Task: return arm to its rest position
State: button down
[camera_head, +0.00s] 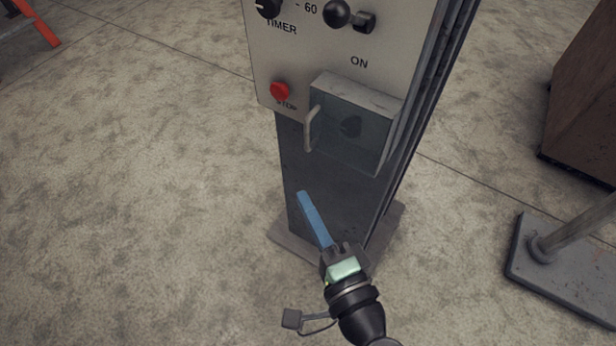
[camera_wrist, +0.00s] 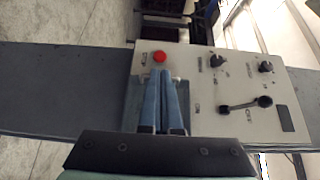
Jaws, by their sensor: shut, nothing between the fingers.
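My gripper (camera_head: 301,194) is in front of the lower part of a control post, below its panel. Its blue fingers are together with nothing between them and point up and to the left in the head view. In the wrist view the closed blue fingers (camera_wrist: 165,72) overlap the panel, but the head view shows them below it. My arm comes in from the bottom of the head view, right of the middle.
The panel (camera_head: 290,60) carries a red stop button (camera_head: 280,91), a black lever knob (camera_head: 337,13) and a clear box cover (camera_head: 350,130) with a handle. A grey base plate with a pole (camera_head: 560,270) and a brown box (camera_head: 590,95) stand right.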

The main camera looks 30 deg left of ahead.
jog(key=shift+s+d+r, duration=0.1)
jog(key=shift+s+d, duration=0.3)
jog(key=shift+s, duration=0.2)
jog(key=shift+s+d, duration=0.35)
jog(key=shift+s, duration=0.25)
jog(key=w+d+r+n+t+h+p, duration=0.15)
jog(key=w+r, duration=0.25)
jog(key=r, duration=0.4)
jog(key=w+d+r+n+t+h+p, duration=0.1)
jog(key=w+d+r+n+t+h, duration=0.15)
jog(key=w+r, duration=0.35)
jog(key=w+d+r+n+t+h+p, duration=0.1)
jog(key=w+r+n+t+h, duration=0.15)
jog(key=r, duration=0.65)
jog(key=s+d+r+t+h, duration=0.2)
jog(key=r+t, duration=0.1)
jog(key=r, duration=0.7)
jog(key=s+d+r+t+h+p, duration=0.1)
jog(key=s+d+r+t+h, duration=0.2)
jog(key=r, duration=0.7)
jog(key=s+d+r+t+h+p, duration=0.1)
jog(key=s+d+r+t+h, duration=0.2)
jog(key=r, duration=0.8)
jog(key=shift+n+t, duration=0.35)
jog(key=shift+t, duration=0.3)
